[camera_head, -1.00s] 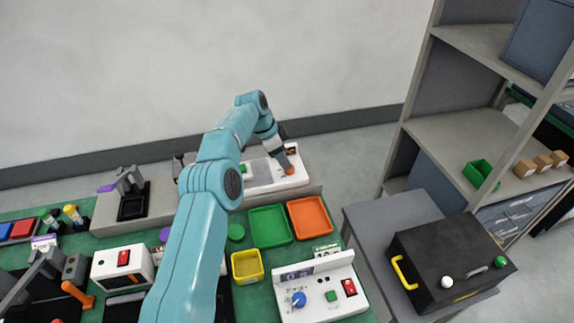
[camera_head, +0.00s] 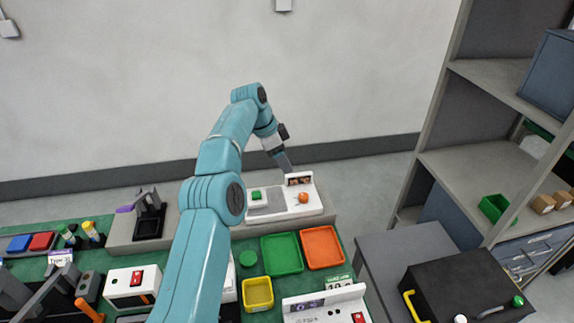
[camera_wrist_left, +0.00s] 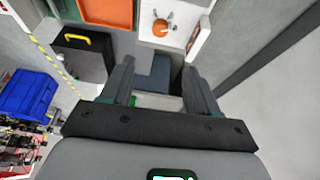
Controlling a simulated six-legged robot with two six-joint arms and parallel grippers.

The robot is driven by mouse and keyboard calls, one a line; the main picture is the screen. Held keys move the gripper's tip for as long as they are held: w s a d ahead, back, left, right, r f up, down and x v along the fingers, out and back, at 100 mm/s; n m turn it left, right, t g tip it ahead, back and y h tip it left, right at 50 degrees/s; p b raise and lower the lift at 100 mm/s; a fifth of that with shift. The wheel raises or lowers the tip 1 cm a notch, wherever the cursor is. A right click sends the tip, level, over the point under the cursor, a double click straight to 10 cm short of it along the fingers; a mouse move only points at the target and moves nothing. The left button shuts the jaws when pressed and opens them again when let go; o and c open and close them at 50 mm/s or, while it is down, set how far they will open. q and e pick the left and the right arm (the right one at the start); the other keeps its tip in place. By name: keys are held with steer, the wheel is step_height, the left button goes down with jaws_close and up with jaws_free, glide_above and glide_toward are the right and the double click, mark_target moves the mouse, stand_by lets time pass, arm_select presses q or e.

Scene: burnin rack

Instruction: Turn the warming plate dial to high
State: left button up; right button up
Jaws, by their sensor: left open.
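The warming plate (camera_head: 312,209) is a white unit at the back of the bench, with a grey pad, a green square and a small dark display panel. Its orange dial (camera_head: 303,198) sits at its right front; it also shows in the wrist view (camera_wrist_left: 162,27). The dial's pointer setting is too small to read. My left gripper (camera_head: 286,166) is above and behind the dial, apart from it. In the wrist view its two fingers (camera_wrist_left: 158,90) stand apart with nothing between them. My right gripper is not in view.
A green tray (camera_head: 282,255) and an orange tray (camera_head: 322,247) lie in front of the plate. A yellow bin (camera_head: 258,293) stands nearer. A black case (camera_head: 465,285) and shelving (camera_head: 480,160) are at right. My left arm covers the bench's middle.

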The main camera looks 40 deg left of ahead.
arm_select(q)
steer(key=n, duration=0.1)
steer(key=n+t+y+b, duration=0.1)
steer(key=n+y+b, duration=0.25)
steer(key=n, duration=0.35)
glide_toward(304, 195)
steer(key=p+x, duration=0.3)
steer(key=x, duration=0.5)
steer(key=shift+f, duration=0.3)
steer(key=c, duration=1)
